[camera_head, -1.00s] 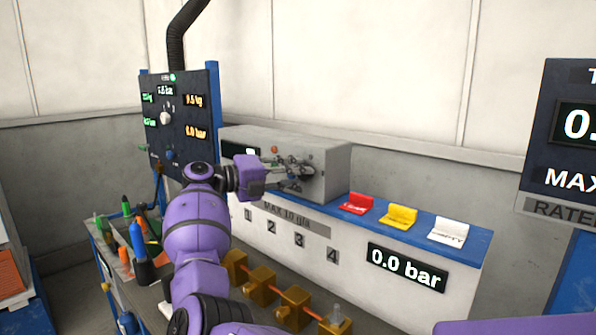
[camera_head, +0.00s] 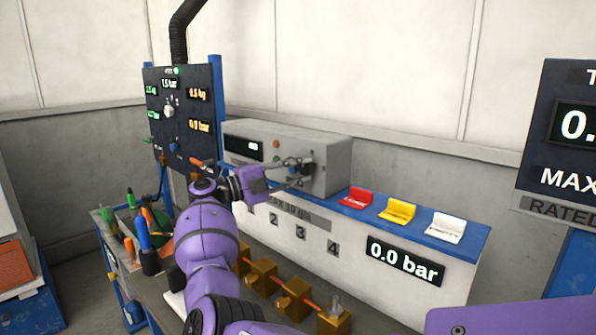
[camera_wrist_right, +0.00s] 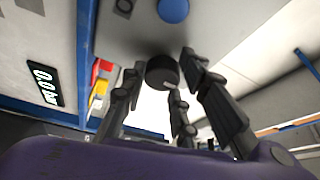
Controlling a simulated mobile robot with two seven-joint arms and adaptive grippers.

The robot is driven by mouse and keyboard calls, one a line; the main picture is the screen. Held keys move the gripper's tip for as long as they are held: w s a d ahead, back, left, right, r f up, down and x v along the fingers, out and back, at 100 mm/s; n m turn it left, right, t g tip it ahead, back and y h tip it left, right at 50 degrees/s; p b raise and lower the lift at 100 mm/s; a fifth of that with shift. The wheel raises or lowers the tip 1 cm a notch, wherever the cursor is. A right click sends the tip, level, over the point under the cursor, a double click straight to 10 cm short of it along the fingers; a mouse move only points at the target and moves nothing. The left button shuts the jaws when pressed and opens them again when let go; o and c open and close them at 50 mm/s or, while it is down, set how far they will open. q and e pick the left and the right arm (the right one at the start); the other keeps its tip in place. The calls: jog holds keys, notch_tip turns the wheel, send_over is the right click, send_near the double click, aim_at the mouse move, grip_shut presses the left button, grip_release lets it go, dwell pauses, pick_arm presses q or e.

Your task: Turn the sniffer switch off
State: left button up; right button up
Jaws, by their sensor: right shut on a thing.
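The sniffer looks to be the grey box (camera_head: 240,135) on the blue-topped bench. Its front has a small lit display (camera_head: 247,145), a red button (camera_head: 276,144) and a dark round knob (camera_head: 307,168) at the right end. My right gripper (camera_head: 298,170) reaches the knob from the front, its fingers partly covering it. In the right wrist view the black knob (camera_wrist_right: 163,72), with a pale mark on its edge, sits between the fingertips of my right gripper (camera_wrist_right: 160,80), which is shut on it. A blue round button (camera_wrist_right: 174,10) lies just beyond. My left gripper is not in view.
Red (camera_head: 357,197), yellow (camera_head: 397,211) and white (camera_head: 447,227) tilted holders stand on the bench top to the right. Brass valves (camera_head: 292,292) line the front below. A dark gauge panel (camera_head: 182,110) stands behind left. Tools (camera_head: 143,235) stand at the lower left.

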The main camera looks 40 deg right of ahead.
jog(key=shift+s+f, duration=0.1)
jog(key=shift+f, duration=0.65)
jog(key=o, duration=1)
jog(key=shift+r, duration=0.2)
jog(key=shift+r, duration=0.25)
jog(key=v, duration=1.2)
jog(key=shift+a, duration=0.1)
